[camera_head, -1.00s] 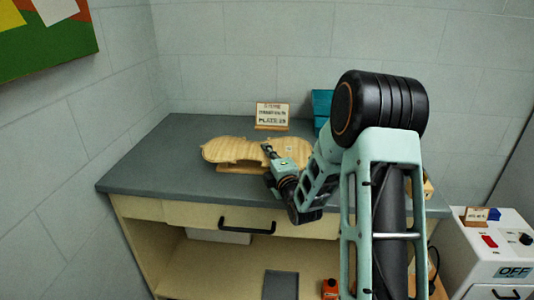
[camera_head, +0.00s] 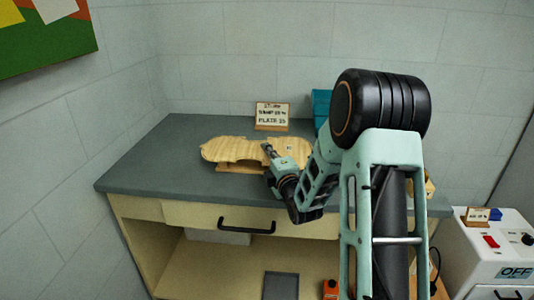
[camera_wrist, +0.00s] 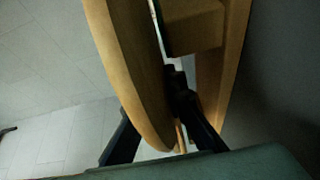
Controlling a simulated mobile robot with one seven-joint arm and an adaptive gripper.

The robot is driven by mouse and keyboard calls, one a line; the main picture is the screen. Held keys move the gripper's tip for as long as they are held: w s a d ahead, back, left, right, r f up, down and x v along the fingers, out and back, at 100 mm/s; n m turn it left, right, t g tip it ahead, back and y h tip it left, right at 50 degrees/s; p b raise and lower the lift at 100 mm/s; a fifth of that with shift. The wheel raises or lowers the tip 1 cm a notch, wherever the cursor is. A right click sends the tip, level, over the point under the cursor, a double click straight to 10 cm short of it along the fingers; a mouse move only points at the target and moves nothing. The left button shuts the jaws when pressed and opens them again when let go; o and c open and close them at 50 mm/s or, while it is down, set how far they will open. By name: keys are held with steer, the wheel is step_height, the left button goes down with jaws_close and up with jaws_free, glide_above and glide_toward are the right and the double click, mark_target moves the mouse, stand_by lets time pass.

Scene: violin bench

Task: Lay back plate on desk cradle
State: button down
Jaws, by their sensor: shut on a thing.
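The pale wooden back plate (camera_head: 228,149), violin-shaped, lies flat over the low wooden desk cradle (camera_head: 232,169) on the desk. Whether it rests fully on the cradle or is slightly above it, I cannot tell. My gripper (camera_head: 268,150) is shut on the plate near the middle of its length, reaching in from the right. In the wrist view the plate (camera_wrist: 122,50) runs between the dark fingers of my gripper (camera_wrist: 152,125), with wooden cradle parts (camera_wrist: 195,25) beside it.
A small lettered sign (camera_head: 272,115) stands behind the plate. A teal object (camera_head: 321,103) at the back right is partly hidden by my arm. The grey desk top (camera_head: 150,165) is clear at left. A white machine with an OFF label (camera_head: 510,272) stands at right.

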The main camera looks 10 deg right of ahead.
steer(key=shift+f+b, duration=0.35)
steer(key=shift+b, duration=0.3)
stand_by(0.6)
steer(key=c, duration=1.9)
jaws_free()
